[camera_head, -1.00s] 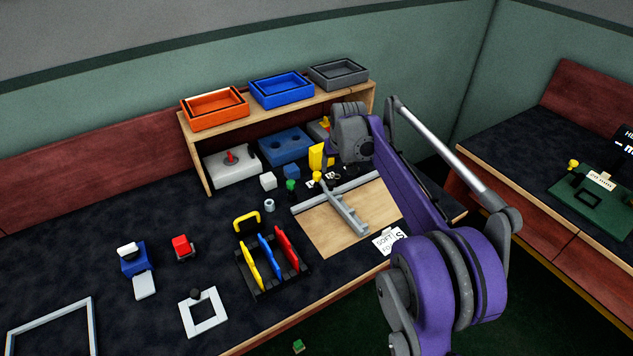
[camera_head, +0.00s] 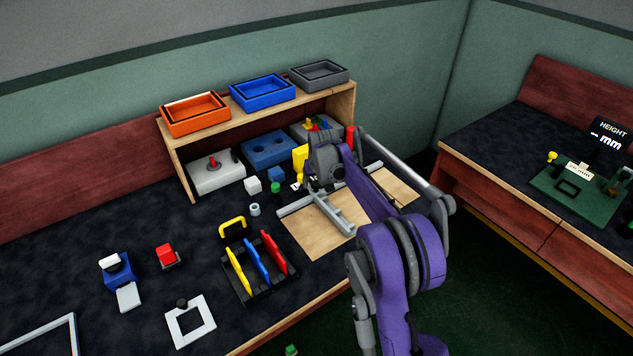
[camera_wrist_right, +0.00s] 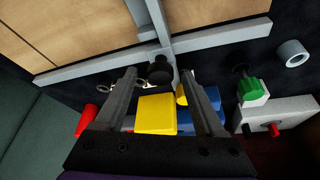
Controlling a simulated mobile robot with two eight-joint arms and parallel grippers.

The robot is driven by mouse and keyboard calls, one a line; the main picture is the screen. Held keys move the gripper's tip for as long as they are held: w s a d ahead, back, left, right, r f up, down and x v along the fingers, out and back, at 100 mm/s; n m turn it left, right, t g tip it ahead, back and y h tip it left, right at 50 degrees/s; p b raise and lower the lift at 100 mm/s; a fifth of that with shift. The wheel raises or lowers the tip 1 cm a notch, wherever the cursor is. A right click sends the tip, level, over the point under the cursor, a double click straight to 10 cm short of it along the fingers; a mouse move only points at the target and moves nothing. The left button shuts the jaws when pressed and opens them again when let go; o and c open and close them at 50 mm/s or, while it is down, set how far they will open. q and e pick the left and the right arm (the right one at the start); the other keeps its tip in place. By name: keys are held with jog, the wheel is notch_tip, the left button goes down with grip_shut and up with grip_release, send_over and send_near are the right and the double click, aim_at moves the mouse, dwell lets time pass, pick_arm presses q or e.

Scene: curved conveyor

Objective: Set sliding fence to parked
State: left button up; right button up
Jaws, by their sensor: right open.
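The sliding fence (camera_head: 335,214) is a grey bar lying across a light wooden board (camera_head: 303,239), meeting a grey rail at its far end. In the right wrist view, the fence (camera_wrist_right: 159,22) runs up from the rail (camera_wrist_right: 95,68). A dark round knob (camera_wrist_right: 161,70) sits where they meet. My right gripper (camera_wrist_right: 158,74) is open, its fingertips on either side of the knob with gaps showing; I cannot tell their height relative to it. In the head view my right wrist hides the fence's far end. My left gripper is not in view.
A yellow block (camera_wrist_right: 156,114), a green-topped piece (camera_wrist_right: 251,88) and a red piece (camera_wrist_right: 86,118) stand close beyond the rail. A wooden shelf (camera_head: 172,142) with trays on top is behind. A black rack (camera_head: 262,293) with coloured plates stands left of the board.

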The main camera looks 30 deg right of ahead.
grip_shut()
dwell(1.4)
